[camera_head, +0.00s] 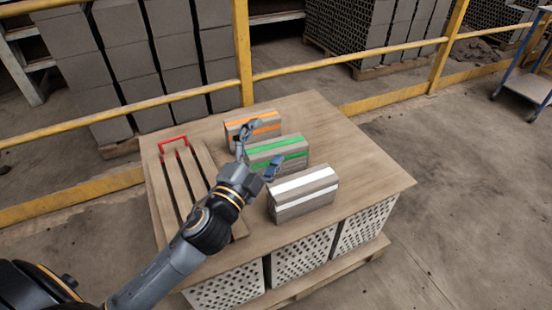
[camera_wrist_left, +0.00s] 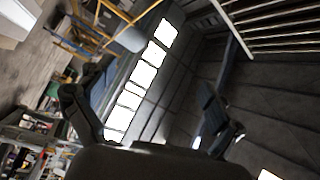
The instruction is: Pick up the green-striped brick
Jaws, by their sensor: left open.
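The green-striped brick (camera_head: 289,147) lies on the wooden table top, the middle one of three grey bricks. An orange-striped brick (camera_head: 262,122) is behind it and a white-striped brick (camera_head: 304,192) in front. My left gripper (camera_head: 264,145) is open at the left end of the green-striped brick, one finger towards the orange-striped brick and the other towards the white-striped one. I cannot tell whether it touches the brick. The left wrist view shows the open fingers (camera_wrist_left: 160,80) with nothing between them; no brick shows there. My right gripper is out of view.
Yellow railings (camera_head: 330,66) and stacked grey blocks (camera_head: 135,60) stand behind. The table's right side is clear. A cart (camera_head: 528,82) stands far right.

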